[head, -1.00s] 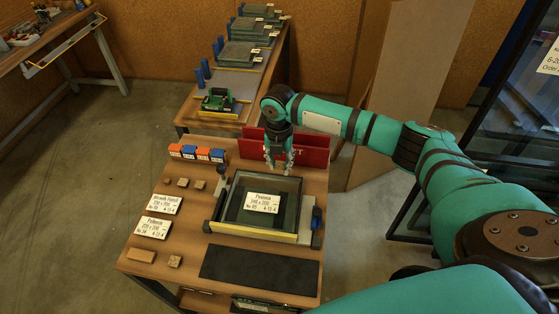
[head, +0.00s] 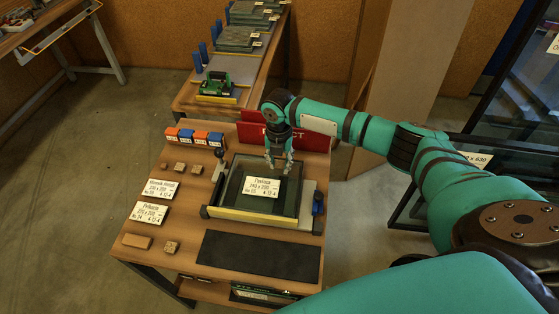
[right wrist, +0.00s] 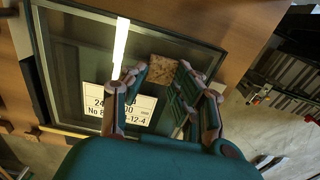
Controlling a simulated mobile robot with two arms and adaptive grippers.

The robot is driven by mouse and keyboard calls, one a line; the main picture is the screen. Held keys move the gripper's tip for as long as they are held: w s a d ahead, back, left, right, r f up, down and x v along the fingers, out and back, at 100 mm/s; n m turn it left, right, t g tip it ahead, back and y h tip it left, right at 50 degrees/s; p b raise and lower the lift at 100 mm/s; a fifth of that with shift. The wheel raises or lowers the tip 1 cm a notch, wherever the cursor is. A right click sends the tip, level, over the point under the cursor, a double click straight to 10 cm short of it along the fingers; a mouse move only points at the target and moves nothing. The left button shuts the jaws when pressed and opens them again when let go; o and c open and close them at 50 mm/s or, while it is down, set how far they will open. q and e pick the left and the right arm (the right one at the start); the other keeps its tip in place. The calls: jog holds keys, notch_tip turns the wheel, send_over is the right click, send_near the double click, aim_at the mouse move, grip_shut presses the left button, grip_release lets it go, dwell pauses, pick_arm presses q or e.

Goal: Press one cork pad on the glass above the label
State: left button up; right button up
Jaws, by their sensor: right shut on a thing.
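The glass in its dark frame (head: 235,180) lies on the wooden table, with a white label (head: 263,187) on it. The label also shows in the right wrist view (right wrist: 120,103). My right gripper (head: 279,171) is over the upper right part of the glass, just above the label in the head view. It is shut on a small speckled cork pad (right wrist: 172,74), partly hidden by the fingers. I cannot tell whether the pad touches the glass. Several loose cork pads (head: 181,168) lie left of the frame. My left gripper is not in view.
Orange and blue boxes (head: 194,137) stand at the table's back left. Two white cards (head: 150,212) lie at left, a brown block (head: 137,241) at front left. A black mat (head: 260,257) lies empty in front.

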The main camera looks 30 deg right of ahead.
jog(key=shift+f, duration=0.4)
dwell(0.5)
jog(key=o, duration=0.7)
jog(key=shift+r, duration=0.1)
notch_tip(320, 180, up, 12)
jog(key=shift+f, duration=0.1)
